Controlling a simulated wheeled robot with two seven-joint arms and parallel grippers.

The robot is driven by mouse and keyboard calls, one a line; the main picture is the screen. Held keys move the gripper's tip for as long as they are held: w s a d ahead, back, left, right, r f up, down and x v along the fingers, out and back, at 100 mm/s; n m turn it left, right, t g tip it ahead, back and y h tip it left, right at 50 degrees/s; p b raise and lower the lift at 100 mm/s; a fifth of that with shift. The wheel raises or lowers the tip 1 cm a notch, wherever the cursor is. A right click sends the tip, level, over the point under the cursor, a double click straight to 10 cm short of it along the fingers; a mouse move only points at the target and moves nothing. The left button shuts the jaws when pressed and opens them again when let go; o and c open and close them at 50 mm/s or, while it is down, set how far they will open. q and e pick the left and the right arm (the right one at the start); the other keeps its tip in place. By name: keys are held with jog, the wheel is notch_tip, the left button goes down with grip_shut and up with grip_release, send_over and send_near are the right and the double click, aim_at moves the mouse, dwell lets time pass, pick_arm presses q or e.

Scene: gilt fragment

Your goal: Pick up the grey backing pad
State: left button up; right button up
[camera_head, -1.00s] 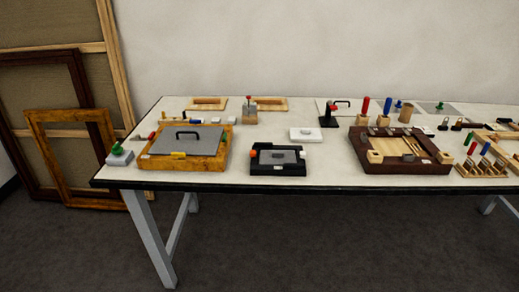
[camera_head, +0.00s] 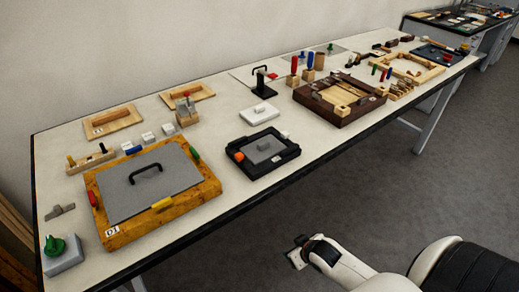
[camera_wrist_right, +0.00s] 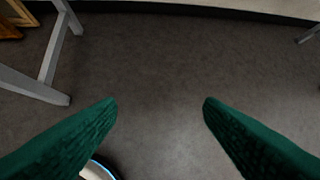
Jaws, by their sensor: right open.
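Two grey pieces could be the backing pad, and I cannot tell which. A large grey panel (camera_head: 131,190) with a black arched handle lies in a golden wooden frame (camera_head: 122,235) at the table's near left. A smaller grey pad (camera_head: 263,149) with a raised grip sits in a black tray (camera_head: 270,165) to its right. My right gripper (camera_wrist_right: 160,103) is open and empty, its green fingers wide apart over bare floor. In the head view my right arm comes in at the bottom right, in front of the table and apart from both pieces. My left gripper is out of view.
A grey block with a green knob (camera_head: 62,257) stands at the near left corner. A white block (camera_head: 260,114) and a black-handled stand (camera_head: 263,84) lie behind the black tray. A dark wooden frame (camera_head: 340,113) is further right. Table legs (camera_wrist_right: 48,60) show in the wrist view.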

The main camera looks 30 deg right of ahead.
jog(key=w+r+t, duration=0.2)
jog(key=w+r, duration=0.1)
jog(key=r, duration=0.8)
jog(key=t+y, duration=0.2)
jog(key=t, duration=0.3)
send_near(264, 144)
jog(key=shift+w, duration=0.9)
jog(key=shift+n, duration=0.3)
jog(key=shift+f+p+x, duration=0.15)
jog(key=shift+p+x, duration=0.15)
jog(key=shift+x, duration=1.35)
jog(key=shift+f+p+x, duration=0.15)
jog(key=shift+p+x, duration=0.15)
jog(key=shift+x, duration=1.35)
jog(key=shift+s, duration=0.15)
jog(key=c, duration=1.1)
jog(key=shift+o, duration=0.2)
jog(key=shift+r, duration=0.1)
